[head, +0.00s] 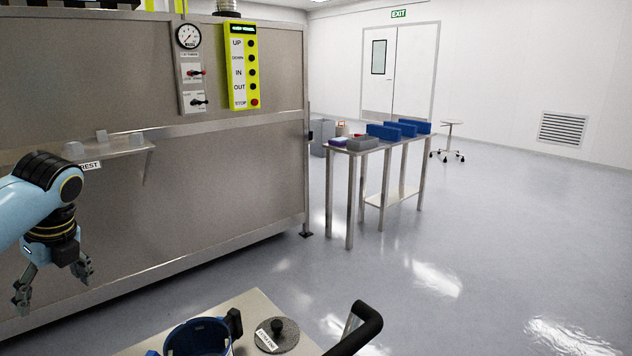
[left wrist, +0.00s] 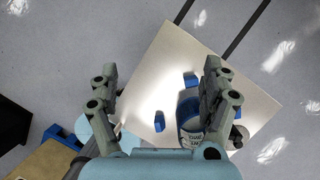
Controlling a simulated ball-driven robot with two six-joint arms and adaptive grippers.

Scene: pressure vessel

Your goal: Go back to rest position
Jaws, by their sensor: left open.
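My left gripper (head: 52,284) hangs at the left of the head view, fingers pointing down and spread apart with nothing between them. It is in front of the steel cabinet and below the shelf (head: 122,149) labelled REST. In the left wrist view the left gripper's (left wrist: 160,72) two fingers are wide apart over a pale tabletop. A blue vessel (left wrist: 188,112) there is partly hidden by the right-hand finger. My right gripper is in neither view.
The pale table (head: 245,310) at the bottom holds the open blue vessel (head: 199,338) and a grey round lid (head: 277,335). A black handle (head: 360,325) is beside it. The steel cabinet (head: 230,160) fills the left. A steel table (head: 375,145) with blue blocks stands beyond; the floor at right is clear.

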